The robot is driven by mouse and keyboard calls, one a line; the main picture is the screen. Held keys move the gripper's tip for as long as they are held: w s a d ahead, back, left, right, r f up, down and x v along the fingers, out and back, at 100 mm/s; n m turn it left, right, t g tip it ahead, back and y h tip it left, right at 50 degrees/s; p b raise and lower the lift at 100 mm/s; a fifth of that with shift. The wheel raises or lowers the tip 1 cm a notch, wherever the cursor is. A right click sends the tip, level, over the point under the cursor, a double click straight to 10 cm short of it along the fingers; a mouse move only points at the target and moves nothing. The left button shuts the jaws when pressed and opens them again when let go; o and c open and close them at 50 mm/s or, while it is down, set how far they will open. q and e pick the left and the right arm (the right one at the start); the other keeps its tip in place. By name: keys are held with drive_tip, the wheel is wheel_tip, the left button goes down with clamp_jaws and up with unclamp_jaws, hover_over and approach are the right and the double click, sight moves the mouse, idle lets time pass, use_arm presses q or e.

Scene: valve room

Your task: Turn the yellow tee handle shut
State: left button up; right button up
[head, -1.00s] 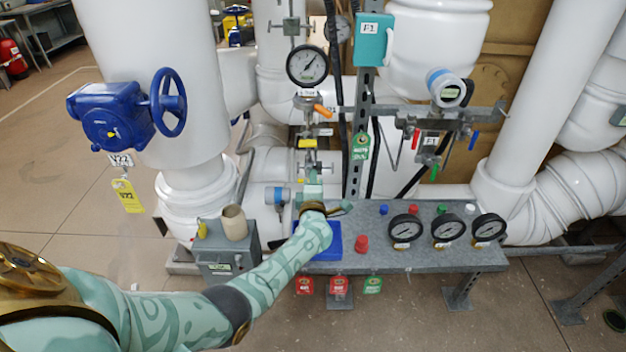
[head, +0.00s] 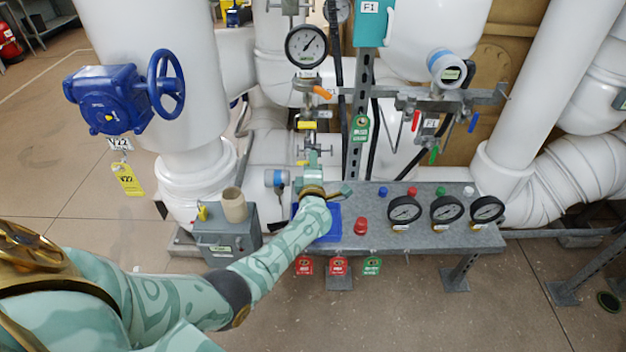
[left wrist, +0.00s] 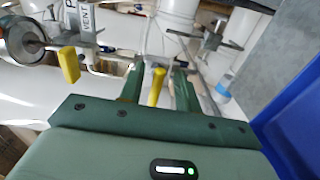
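My left gripper (head: 313,162) reaches up over the back of the grey bench, in front of thin pipework. In the left wrist view its two green fingers (left wrist: 158,90) are apart. A small yellow handle (left wrist: 157,86) shows between them, with a gap visible on both sides; I cannot tell how deep it sits. In the head view a small yellow bit (head: 302,162) shows beside the fingertips. A second, bigger yellow handle (head: 307,125) lies crosswise higher up the pipe; it also shows in the left wrist view (left wrist: 69,65), outside the fingers. My right gripper is out of view.
A pressure gauge (head: 306,45) and an orange handle (head: 322,92) are above on the same pipe. A blue tray (head: 328,232) lies under my left forearm. The bench (head: 400,240) carries several gauges and a red knob (head: 361,226). A grey box (head: 228,240) stands left.

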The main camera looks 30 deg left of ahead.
use_arm(q)
drive_tip(key=p+v, duration=0.3)
drive_tip(key=v, duration=1.2)
drive_tip(key=shift+s+p, duration=0.35)
drive_tip(key=shift+d, duration=0.1)
drive_tip(key=s+d+f+m+g+h, duration=0.1)
drive_tip(key=s+d+f+m+h, duration=0.15)
drive_tip(key=s+f+m, duration=0.45)
drive_tip(key=s+d+f+m+g+h+b, duration=0.1)
drive_tip(key=s+d+f+m+g+h, duration=0.2)
drive_tip(key=f, duration=0.6)
drive_tip(key=s+d+f+m+h, duration=0.2)
drive_tip(key=s+f+m+h, duration=0.2)
drive_tip(key=f+m, duration=0.3)
drive_tip(key=s+a+f+m+g, duration=0.1)
drive_tip(key=s+f+m+g, duration=0.2)
drive_tip(key=s, duration=0.8)
drive_tip(key=s+a+f+m+g, duration=0.2)
drive_tip(key=s+f+m+g, duration=0.2)
drive_tip(key=s+f, duration=0.3)
drive_tip(key=s+a+f+m+g, duration=0.1)
drive_tip(key=s+f+m+g, duration=0.2)
drive_tip(key=s, duration=1.2)
drive_tip(key=shift+a+f+m+b, duration=0.25)
drive_tip(key=shift+f+m+b, duration=0.25)
drive_tip(key=shift+f, duration=0.4)
